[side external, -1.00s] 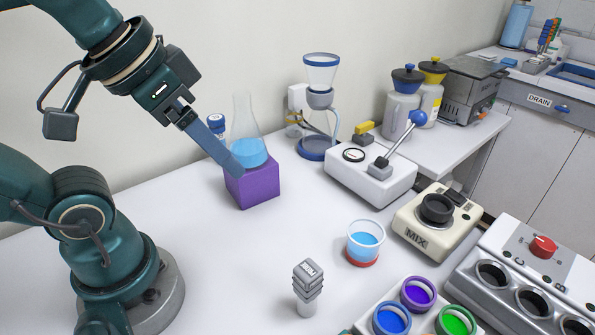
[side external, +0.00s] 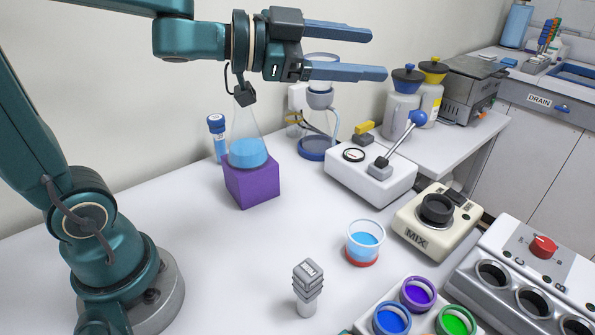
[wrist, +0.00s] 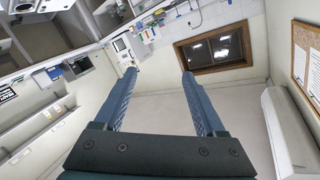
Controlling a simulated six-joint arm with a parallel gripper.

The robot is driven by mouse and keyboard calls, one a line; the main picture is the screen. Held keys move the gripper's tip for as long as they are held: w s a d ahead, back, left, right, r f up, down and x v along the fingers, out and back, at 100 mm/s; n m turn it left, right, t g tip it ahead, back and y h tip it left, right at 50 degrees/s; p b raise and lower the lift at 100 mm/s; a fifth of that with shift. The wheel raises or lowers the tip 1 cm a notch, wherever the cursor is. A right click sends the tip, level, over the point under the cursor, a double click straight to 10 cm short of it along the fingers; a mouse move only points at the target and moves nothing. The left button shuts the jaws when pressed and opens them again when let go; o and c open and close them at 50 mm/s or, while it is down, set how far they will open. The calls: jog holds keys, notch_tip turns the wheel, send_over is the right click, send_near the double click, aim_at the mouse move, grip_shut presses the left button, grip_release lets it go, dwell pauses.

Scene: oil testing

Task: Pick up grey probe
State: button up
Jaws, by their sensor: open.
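The grey probe (side external: 308,287) stands upright on the white table at the front, in the side external view. It has a ribbed grey top with a small label and a paler lower part. My gripper (side external: 378,54) is open and empty, high above the table, its long blue fingers reaching to the right. It is well above and apart from the probe. In the wrist view my open fingers (wrist: 160,76) point at the far walls and a window, and the probe is not seen there.
A flask of blue liquid (side external: 248,150) stands on a purple block (side external: 252,186). A beaker (side external: 365,243) and a MIX device (side external: 437,222) are right of the probe. Open colored vials (side external: 418,293) sit close by at the front. Table left of the probe is clear.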

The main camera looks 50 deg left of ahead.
jog(key=s+d+f+m+g+h, duration=0.5)
jog(key=s+d+g, duration=0.1)
jog(key=g, duration=0.1)
jog(key=m+g+h, duration=0.1)
jog(key=m+g, duration=0.1)
jog(key=g, duration=0.5)
send_over(315, 297)
jog(key=a, duration=0.4)
notch_tip(315, 297, down, 4)
jog(key=f, duration=1.6)
jog(key=shift+s+d, duration=0.1)
jog(key=shift+d, duration=0.2)
jog(key=shift+d+f+h, duration=0.3)
jog(key=shift+f, duration=0.05)
jog(key=shift+x, duration=2.25)
grip_shut()
